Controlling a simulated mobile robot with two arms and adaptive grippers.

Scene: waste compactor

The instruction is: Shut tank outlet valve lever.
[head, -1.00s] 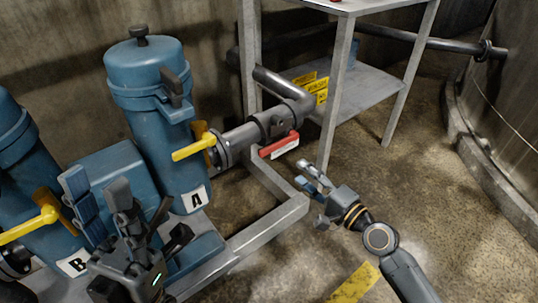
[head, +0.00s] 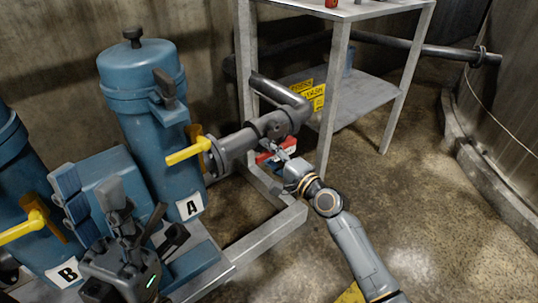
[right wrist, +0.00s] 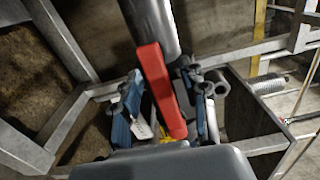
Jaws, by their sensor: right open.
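The red valve lever (head: 263,157) is under the grey pipe valve (head: 272,125) beside tank A, partly hidden by my right gripper (head: 280,152). In the right wrist view the red lever (right wrist: 160,90) runs lengthwise between the two blue-padded fingers of my right gripper (right wrist: 165,108). Those fingers are apart, with gaps beside the lever. A pale tag (right wrist: 142,128) shows by the left finger. My left gripper (head: 95,200) is open and empty in front of the blue tanks, with its fingers up.
Blue tanks A (head: 150,130) and B (head: 30,200) stand at the left with yellow levers (head: 188,151). A grey metal frame (head: 270,232) runs below the pipe. A metal shelf table (head: 345,100) stands behind. The floor at right is clear.

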